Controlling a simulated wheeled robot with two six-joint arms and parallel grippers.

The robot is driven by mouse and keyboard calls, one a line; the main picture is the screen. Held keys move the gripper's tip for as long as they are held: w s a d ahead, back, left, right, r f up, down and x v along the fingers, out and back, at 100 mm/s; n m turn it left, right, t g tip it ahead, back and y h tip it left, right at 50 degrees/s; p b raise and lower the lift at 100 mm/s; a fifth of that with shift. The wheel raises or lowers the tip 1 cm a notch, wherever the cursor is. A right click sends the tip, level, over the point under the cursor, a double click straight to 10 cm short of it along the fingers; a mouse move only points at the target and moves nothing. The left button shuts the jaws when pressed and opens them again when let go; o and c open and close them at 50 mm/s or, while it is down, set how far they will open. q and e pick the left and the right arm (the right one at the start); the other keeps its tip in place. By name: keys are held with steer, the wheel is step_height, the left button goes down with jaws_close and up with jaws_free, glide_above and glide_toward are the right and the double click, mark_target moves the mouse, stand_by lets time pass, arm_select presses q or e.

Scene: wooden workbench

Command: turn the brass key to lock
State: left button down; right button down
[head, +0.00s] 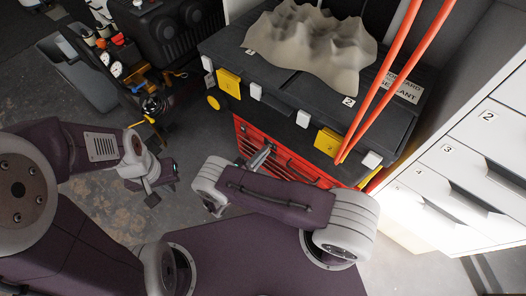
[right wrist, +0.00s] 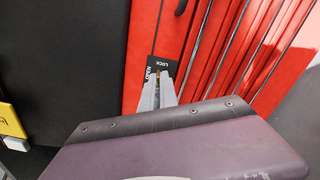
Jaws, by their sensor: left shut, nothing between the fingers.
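The lock plate (right wrist: 163,68) is a black label reading OPEN and LOCK on the red cabinet front, in the right wrist view. A small brass bit of the key (right wrist: 158,79) shows between the fingertips of my right gripper (right wrist: 158,90). The fingers are close together on it, and they hide most of the key and its angle. In the head view my right gripper (head: 258,158) reaches the red cabinet (head: 285,160) below the black case. My left gripper (head: 150,197) is shut and empty over the floor at left, away from the cabinet.
A black case (head: 290,108) with yellow and white latches sits on the red cabinet, with a grey terrain model (head: 310,45) on top. Orange poles (head: 395,75) lean at its right. White numbered drawers (head: 470,150) stand at right. Gauges and tools lie at upper left.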

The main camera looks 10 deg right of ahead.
steer(key=m+p, duration=0.1)
steer(key=m, duration=0.4)
steer(key=shift+s, duration=0.1)
steer(key=shift+f, duration=0.1)
stand_by(0.4)
steer(key=c, duration=1.6)
jaws_free()
steer(key=shift+c, duration=0.2)
steer(key=shift+a, duration=0.1)
